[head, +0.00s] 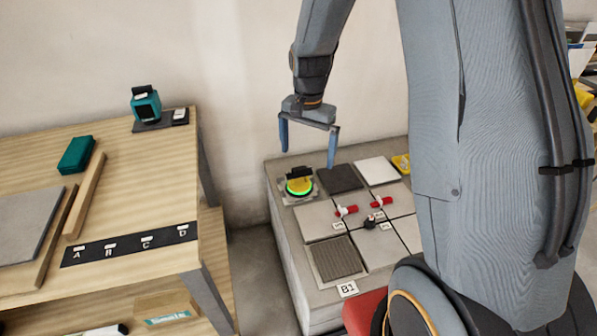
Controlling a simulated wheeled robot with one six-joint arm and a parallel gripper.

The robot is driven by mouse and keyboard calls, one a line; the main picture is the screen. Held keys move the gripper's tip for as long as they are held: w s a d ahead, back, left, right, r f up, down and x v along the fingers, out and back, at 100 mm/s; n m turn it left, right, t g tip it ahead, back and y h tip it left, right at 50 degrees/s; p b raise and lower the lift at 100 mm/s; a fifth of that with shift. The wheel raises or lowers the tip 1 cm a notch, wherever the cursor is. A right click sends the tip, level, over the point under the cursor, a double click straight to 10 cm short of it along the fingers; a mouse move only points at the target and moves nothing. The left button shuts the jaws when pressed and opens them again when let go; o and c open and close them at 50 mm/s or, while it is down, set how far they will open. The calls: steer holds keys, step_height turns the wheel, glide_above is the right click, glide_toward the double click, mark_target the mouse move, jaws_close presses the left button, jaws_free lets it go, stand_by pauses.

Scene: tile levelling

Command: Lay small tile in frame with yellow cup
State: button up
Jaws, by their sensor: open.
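A yellow-green round cup (299,187) with a black handle sits on a small grey tile (284,198) at the back left corner of the grey block (284,238). My gripper (308,157) is open and empty above the cup, its two blue-grey fingers pointing down and apart. The right finger overlaps the view just right of the cup; they look apart. A dark ribbed patch (338,260) with a lighter grey border, which looks like the frame, lies at the front left of the block, by the label B1 (347,289).
Light and dark tiles cover the block, with red-and-white pieces (346,211) and a dark knob (370,223) at their joints. A yellow object (401,163) lies at the back right. A wooden bench (110,185) with a teal device (146,104) stands left, beyond a gap.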

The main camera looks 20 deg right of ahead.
mark_target(299, 182)
steer(key=w+d+f+m+b, duration=0.1)
steer(key=w+f+m+b, duration=0.1)
steer(key=w+f, duration=0.3)
steer(key=w+f+m+b, duration=0.2)
steer(key=w+f+m, duration=0.1)
steer(key=w+f, duration=0.3)
steer(key=w+d+f+m+b, duration=0.1)
steer(key=w+f+m+b, duration=0.1)
steer(key=w+f, duration=0.3)
steer(key=shift+w+d+f+m, duration=0.15)
steer(key=shift+f+m, duration=0.25)
steer(key=shift+f, duration=0.65)
steer(key=shift+d+f+m, duration=0.15)
steer(key=shift+f+m, duration=0.25)
steer(key=shift+f, duration=4.45)
steer(key=c, duration=1.3)
steer(key=shift+o, duration=0.7)
steer(key=o, duration=1.2)
steer(key=shift+c, duration=0.2)
